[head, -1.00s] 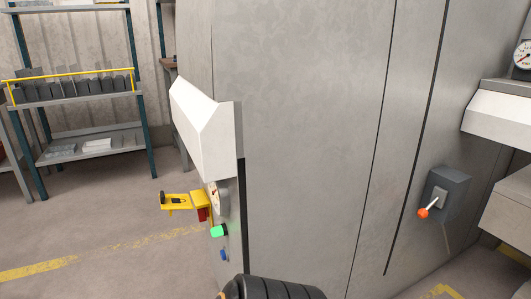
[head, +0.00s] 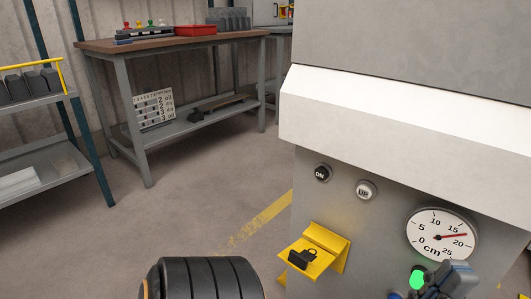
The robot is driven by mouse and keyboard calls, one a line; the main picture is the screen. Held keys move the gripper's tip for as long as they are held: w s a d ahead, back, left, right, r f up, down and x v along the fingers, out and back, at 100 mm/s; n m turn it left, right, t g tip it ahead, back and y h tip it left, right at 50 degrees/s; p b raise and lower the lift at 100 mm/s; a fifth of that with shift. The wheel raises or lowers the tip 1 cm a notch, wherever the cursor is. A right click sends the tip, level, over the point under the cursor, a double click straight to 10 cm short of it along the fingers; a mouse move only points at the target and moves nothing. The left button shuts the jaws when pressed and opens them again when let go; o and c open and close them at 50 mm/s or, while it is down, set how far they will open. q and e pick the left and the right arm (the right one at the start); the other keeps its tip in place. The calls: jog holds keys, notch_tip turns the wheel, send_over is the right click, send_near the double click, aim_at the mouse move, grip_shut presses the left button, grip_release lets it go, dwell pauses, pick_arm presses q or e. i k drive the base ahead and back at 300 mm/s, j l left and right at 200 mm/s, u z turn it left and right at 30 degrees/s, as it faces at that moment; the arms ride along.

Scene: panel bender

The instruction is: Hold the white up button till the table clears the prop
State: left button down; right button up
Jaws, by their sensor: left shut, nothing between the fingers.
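The white up button (head: 365,190), marked UP, sits on the grey front panel of the machine, to the right of the black DN button (head: 322,172). My left gripper (head: 446,277) shows at the bottom right edge, in front of the panel, below the gauge. It is shut and empty, below and to the right of the up button and apart from it. The round gauge (head: 441,235), marked in cm, has its red needle between 15 and 20. The machine's table and the prop are not in view. My right gripper is not in view.
A yellow bracket (head: 326,240) with a black padlock-like part juts from the panel below the buttons. A green button (head: 417,279) is beside my gripper. A white hood (head: 400,118) overhangs the panel. A workbench (head: 180,40) and shelf rack stand behind; the floor between is clear.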

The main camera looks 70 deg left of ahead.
aim_at(363, 191)
jog(key=k+j+z, duration=0.1)
jog(key=k+j, duration=0.9)
jog(key=k, duration=0.25)
jog(key=j+z, duration=0.05)
